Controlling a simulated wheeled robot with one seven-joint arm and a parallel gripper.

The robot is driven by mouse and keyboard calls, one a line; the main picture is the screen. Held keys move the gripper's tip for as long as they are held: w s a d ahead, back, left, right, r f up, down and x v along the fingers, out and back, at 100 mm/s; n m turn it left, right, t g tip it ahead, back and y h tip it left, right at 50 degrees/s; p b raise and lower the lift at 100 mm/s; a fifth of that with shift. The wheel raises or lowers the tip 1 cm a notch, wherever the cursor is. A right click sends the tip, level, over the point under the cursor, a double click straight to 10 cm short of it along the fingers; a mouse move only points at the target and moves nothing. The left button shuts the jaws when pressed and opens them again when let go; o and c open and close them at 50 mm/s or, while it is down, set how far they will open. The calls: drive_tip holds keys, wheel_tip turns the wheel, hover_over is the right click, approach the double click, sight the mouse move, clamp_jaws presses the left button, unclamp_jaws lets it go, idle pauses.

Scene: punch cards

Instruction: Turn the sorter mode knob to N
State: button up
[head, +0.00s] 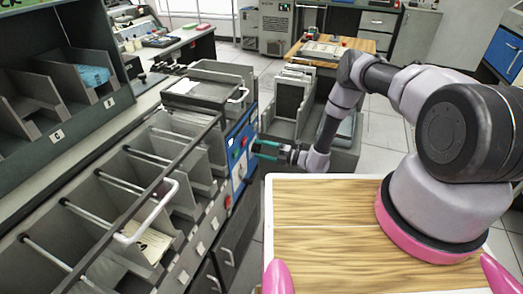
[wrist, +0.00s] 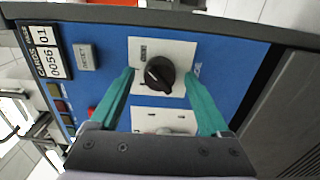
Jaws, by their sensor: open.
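The sorter mode knob (wrist: 160,75) is a round black knob with a white pointer line, on a white plate (wrist: 176,47) on a blue panel (wrist: 225,58). The letters around it are too small and blurred to read for sure. My gripper (wrist: 165,84) is open, with one teal finger on each side of the knob in the wrist view. I cannot tell whether the fingers touch it. In the head view my gripper (head: 265,149) is at the blue panel (head: 238,145) on the sorter's end, and the knob cannot be made out there.
Beside the knob are a counter display (wrist: 57,62), a grey reset button (wrist: 85,57) and a second white plate (wrist: 160,119), partly hidden by my gripper. The sorter's pockets (head: 130,180) with white rods lie left. A card cabinet (head: 290,95) stands behind my gripper.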

clamp_jaws()
drive_tip(key=shift+n, duration=9)
